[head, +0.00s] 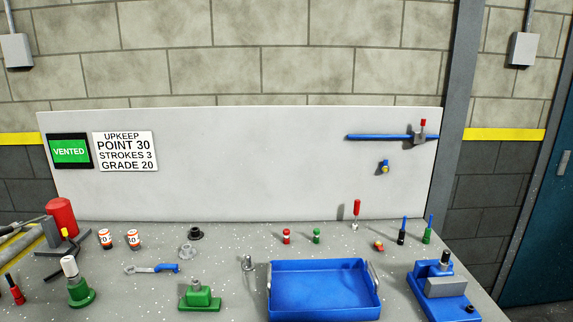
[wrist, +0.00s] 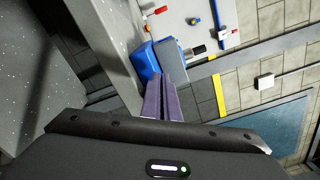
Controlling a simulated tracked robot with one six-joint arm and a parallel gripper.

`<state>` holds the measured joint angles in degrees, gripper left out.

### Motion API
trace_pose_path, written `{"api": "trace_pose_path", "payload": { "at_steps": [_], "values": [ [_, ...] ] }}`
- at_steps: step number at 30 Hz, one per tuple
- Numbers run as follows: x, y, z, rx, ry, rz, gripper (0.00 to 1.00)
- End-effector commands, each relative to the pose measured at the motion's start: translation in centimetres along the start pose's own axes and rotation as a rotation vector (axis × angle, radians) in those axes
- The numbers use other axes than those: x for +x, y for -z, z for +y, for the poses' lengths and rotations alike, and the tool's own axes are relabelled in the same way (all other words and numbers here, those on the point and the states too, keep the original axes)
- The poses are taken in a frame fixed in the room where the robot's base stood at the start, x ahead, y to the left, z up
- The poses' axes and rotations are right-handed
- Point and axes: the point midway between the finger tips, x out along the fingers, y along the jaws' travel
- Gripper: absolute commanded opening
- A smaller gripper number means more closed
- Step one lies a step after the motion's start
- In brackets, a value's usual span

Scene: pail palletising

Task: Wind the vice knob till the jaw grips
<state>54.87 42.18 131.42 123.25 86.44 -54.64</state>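The vice (head: 430,274) is blue with a grey block (head: 446,287) and stands at the right front of the bench. A dark upright knob (head: 446,257) rises at its back, and a small black round part (head: 470,308) sits at its front right. In the wrist view a blue body (wrist: 147,62) with a grey block beside it, which looks like the vice, lies just past my fingertips. My gripper (wrist: 165,78) shows two purple fingers side by side with no clear gap and nothing seen between them. Contact with the vice cannot be told. My gripper is outside the head view.
A blue tray (head: 323,312) stands left of the vice. Black and green bottles (head: 402,236) with blue tops stand behind it. A green block (head: 200,298), a wrench (head: 152,268) and a green pump (head: 80,292) lie further left. A white board (head: 260,160) backs the bench.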

Motion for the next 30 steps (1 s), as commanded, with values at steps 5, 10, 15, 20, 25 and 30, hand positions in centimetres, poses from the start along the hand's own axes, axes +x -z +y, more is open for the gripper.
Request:
{"api": "trace_pose_path", "payload": {
  "at_steps": [5,10,15,20,25,30],
  "values": [
    [-0.01,0.21,-0.34,-0.001,0.002,0.003,0.0],
    [-0.02,0.27,-0.43,-0.001,0.003,0.003,0.0],
    [-0.03,0.32,-0.46,-0.001,0.003,0.004,0.0],
    [-0.03,0.29,-0.52,-0.002,0.004,0.005,0.0],
    [-0.02,-0.16,-0.69,-0.002,0.004,0.004,0.0],
    [-0.02,-0.49,-0.73,-0.001,0.003,0.003,0.0]
  ]
}}
